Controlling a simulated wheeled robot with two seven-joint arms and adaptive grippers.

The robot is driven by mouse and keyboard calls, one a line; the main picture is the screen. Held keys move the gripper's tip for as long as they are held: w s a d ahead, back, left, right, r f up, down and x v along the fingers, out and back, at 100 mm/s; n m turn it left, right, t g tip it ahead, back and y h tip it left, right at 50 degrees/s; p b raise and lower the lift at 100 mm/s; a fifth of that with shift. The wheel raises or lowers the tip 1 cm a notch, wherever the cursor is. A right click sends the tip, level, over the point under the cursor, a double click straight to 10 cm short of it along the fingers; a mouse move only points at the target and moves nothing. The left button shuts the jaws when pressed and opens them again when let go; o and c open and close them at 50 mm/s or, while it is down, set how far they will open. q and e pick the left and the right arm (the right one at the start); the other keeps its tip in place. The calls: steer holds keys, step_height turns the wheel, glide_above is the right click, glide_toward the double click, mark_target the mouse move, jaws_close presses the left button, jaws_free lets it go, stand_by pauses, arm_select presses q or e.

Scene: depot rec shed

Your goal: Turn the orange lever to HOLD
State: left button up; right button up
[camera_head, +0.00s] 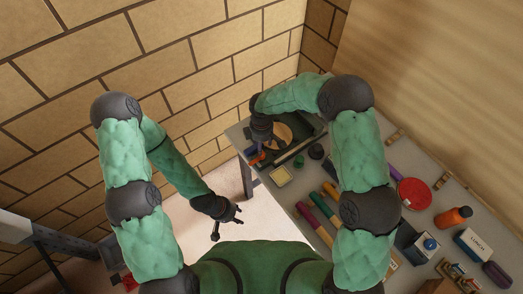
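A small orange-red piece (257,159), which may be the orange lever, shows at the left end of the grey table, with blue beside it. It is too small to tell its setting, and no HOLD mark can be read. My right gripper (259,148) points down just above it and partly hides it. I cannot tell whether its fingers touch the piece or how far apart they are. My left gripper (228,222) is open and empty, with its fingers spread, left of the table over the pale floor.
The grey table (240,134) holds a dark tray with a tan disc (279,136), a yellow square (280,176), a small green piece (299,161) and several coloured rolls. Farther right are a red disc (413,193), an orange bottle (453,217) and a lunch box (474,244). A brick wall stands behind.

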mark_target(257, 159)
steer(key=f, duration=0.8)
steer(key=shift+w, duration=0.25)
steer(key=shift+r, duration=0.1)
jaws_close()
